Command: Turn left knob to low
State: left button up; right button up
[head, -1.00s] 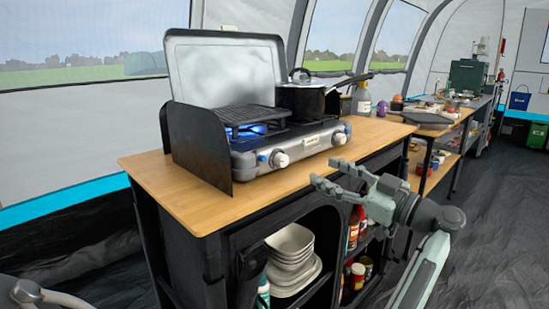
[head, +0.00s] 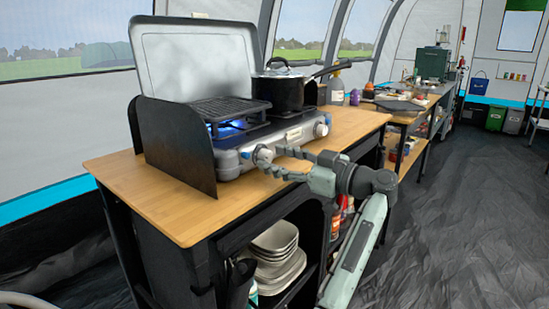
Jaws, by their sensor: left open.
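The camping stove (head: 285,135) stands on the wooden counter with its lid up. Its left knob (head: 261,155) is on the front panel, at the tips of my left gripper's fingers. My left gripper (head: 273,160) is open, with one finger above the other, pointing left at this knob. Whether the fingers touch the knob I cannot tell. The right knob (head: 320,130) is clear of the gripper. A blue flame (head: 229,126) burns on the left burner under the black grate (head: 230,108). The left knob's exact setting is too small to read. My right gripper is not in view.
A black pot (head: 278,92) stands on the right burner, its handle pointing right. A dark side panel (head: 178,145) shields the stove's left end. The counter (head: 170,205) is bare in front. Open floor lies to the right.

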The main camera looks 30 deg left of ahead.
pick_arm(q)
jog(key=shift+a, duration=0.5)
jog(key=shift+c, duration=0.5)
grip_shut()
